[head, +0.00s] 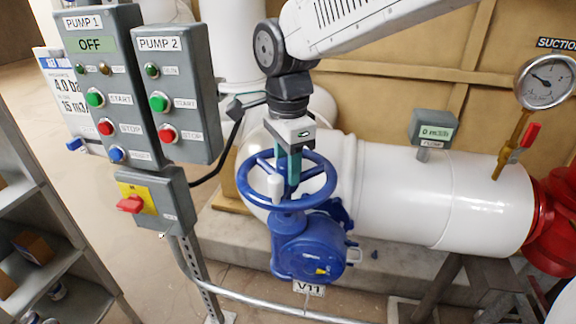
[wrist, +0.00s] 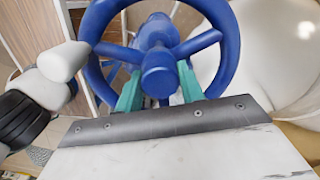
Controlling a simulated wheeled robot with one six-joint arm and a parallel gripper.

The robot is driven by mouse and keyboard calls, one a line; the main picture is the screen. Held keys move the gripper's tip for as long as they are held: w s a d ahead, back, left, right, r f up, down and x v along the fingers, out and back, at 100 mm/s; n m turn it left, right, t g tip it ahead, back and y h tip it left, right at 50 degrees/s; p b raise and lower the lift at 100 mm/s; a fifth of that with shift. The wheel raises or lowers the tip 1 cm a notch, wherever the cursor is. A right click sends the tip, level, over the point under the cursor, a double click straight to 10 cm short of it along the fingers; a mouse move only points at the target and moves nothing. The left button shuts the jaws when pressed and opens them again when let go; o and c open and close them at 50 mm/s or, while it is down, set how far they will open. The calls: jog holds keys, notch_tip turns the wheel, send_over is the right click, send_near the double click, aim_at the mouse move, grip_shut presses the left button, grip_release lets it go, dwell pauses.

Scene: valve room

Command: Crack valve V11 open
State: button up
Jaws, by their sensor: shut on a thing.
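Valve V11 has a blue handwheel (head: 250,187) on a blue gearbox body (head: 305,250), with a V11 tag (head: 309,289) below. A pale knob (head: 275,188) stands up from the wheel. My gripper (head: 291,172) points down into the wheel, its teal fingers shut on the handwheel. In the wrist view, the handwheel (wrist: 228,45) fills the top and my gripper's fingers (wrist: 160,95) lie on both sides of its central part. The pale knob shows there at the left (wrist: 64,61). Which part the fingertips press is partly hidden.
A post with pump boxes stands left: PUMP 1 (head: 112,120) shows OFF, PUMP 2 (head: 178,120) beside it. Below is a red switch (head: 131,204) on yellow. The white pipe (head: 430,190) carries a flow meter reading 0 (head: 434,131) and a suction gauge (head: 546,80). A shelf (head: 40,280) stands front left.

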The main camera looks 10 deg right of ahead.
jog(key=n, duration=0.3)
jog(key=f+n, duration=0.1)
jog(key=n, duration=0.2)
jog(key=shift+s+n, duration=0.2)
jog(key=shift+n, duration=0.2)
jog(key=n, duration=0.7)
jog(key=o, duration=0.9)
jog(key=shift+c, duration=0.2)
jog(key=shift+o, duration=1.1)
jog(key=shift+w+r, duration=0.2)
jog(key=shift+r, duration=3.2)
